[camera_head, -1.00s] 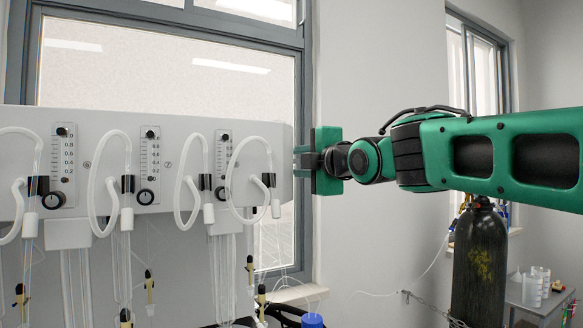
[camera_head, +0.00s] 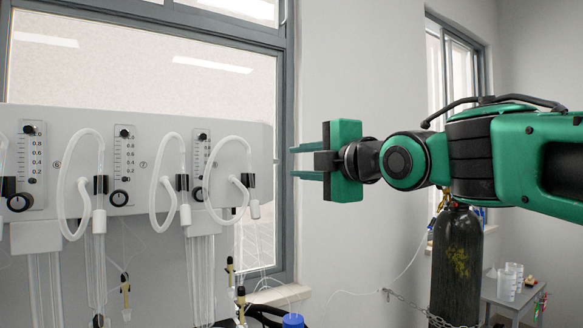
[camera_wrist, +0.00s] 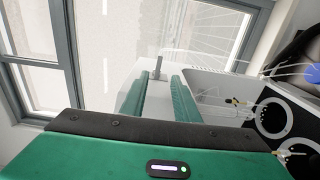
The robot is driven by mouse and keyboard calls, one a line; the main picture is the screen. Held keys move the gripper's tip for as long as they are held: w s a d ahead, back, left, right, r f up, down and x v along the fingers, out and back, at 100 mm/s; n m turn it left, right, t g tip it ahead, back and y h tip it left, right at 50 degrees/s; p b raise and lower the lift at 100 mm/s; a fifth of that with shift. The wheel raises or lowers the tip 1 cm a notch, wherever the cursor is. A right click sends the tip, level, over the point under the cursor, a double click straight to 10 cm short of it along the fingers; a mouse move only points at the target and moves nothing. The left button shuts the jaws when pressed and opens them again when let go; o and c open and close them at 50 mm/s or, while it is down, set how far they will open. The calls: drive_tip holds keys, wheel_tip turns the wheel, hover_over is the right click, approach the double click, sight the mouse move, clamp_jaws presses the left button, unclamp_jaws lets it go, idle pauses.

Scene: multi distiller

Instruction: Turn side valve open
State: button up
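The distiller is a pale grey panel unit (camera_head: 258,160) on the left of the head view. A small grey upright stub (camera_wrist: 157,67), which looks like the side valve, shows in the wrist view just beyond my fingertips, roughly in line with the gap between them. It is not visible in the head view. My green gripper (camera_head: 293,161) points left toward the panel's right end, with a small gap between them in the picture. Its two fingers are apart with nothing between them, as the wrist view also shows (camera_wrist: 161,78). I cannot tell whether the fingers touch the stub.
Looped white tubes (camera_head: 235,180), gauges and black knobs (camera_head: 119,198) cover the panel front. A window (camera_head: 200,80) stands behind it. A dark gas cylinder (camera_head: 455,265) stands at the right below my arm, near a small table with beakers (camera_head: 508,282).

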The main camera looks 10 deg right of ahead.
drive_tip(key=shift+s+d, duration=0.1)
drive_tip(key=shift+s, duration=0.15)
